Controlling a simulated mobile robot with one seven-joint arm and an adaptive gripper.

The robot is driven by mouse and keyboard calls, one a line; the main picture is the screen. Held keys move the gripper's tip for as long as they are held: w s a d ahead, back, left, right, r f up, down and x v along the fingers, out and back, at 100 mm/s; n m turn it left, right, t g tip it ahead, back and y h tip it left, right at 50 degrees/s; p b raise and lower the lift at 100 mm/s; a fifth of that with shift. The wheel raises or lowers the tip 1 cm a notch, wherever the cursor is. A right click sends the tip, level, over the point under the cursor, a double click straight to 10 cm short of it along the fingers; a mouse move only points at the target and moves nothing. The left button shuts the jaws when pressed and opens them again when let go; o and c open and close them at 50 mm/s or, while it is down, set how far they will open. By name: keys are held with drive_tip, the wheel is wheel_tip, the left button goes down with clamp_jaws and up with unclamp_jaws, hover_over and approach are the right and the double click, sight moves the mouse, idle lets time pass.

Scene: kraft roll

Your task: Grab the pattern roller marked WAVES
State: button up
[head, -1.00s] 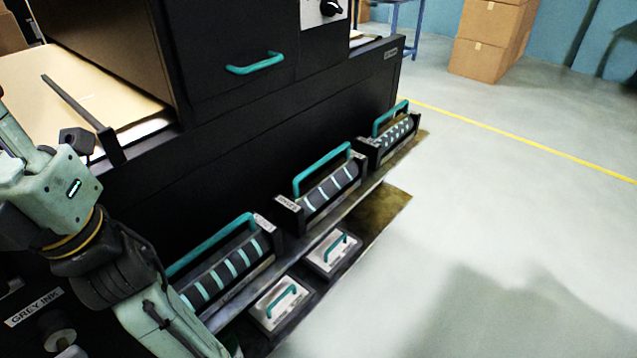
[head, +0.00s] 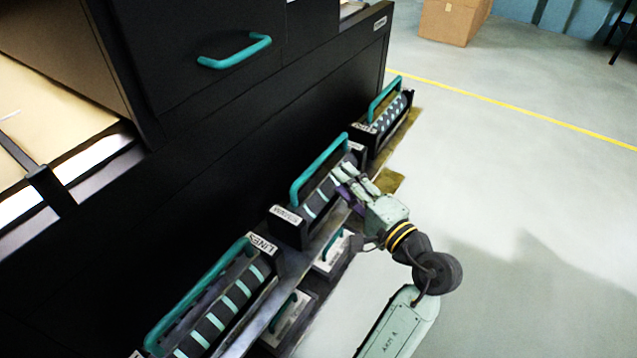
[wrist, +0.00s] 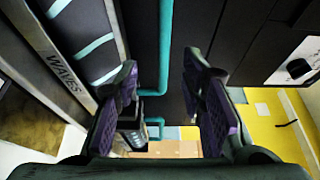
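The WAVES roller is the middle one of three in the head view, dark with pale slanted stripes (head: 311,211) and a teal bar handle (head: 318,167). Its label reads clearly as WAVES in the wrist view (wrist: 62,72), beside the striped roller (wrist: 92,42). My gripper (head: 343,180) is at the right side of this roller, near the handle's far end. In the wrist view my gripper (wrist: 160,80) is open, with its two purple-padded fingers apart. The teal handle (wrist: 165,45) shows in the gap between them. I cannot tell whether anything touches.
The LINES roller (head: 222,308) is nearer, and a third roller (head: 388,122) is farther along the shelf. Flat blocks with teal handles (head: 332,254) lie lower down. The black machine wall (head: 200,170) rises behind the handles. Open floor (head: 530,200) lies to the right.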

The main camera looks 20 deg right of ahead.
sight(324, 159)
drive_tip(key=p+x, duration=0.1)
drive_tip(key=x, duration=0.2)
drive_tip(key=p+x, duration=0.1)
drive_tip(key=x, duration=0.1)
drive_tip(key=p+x, duration=0.1)
drive_tip(key=x, duration=0.2)
drive_tip(key=shift+w+r, duration=0.35)
drive_tip(key=shift+r, duration=0.05)
drive_tip(key=shift+w+f, duration=0.15)
drive_tip(key=shift+w, duration=0.15)
drive_tip(key=shift+c, duration=0.2)
clamp_jaws()
drive_tip(key=shift+r, duration=0.2)
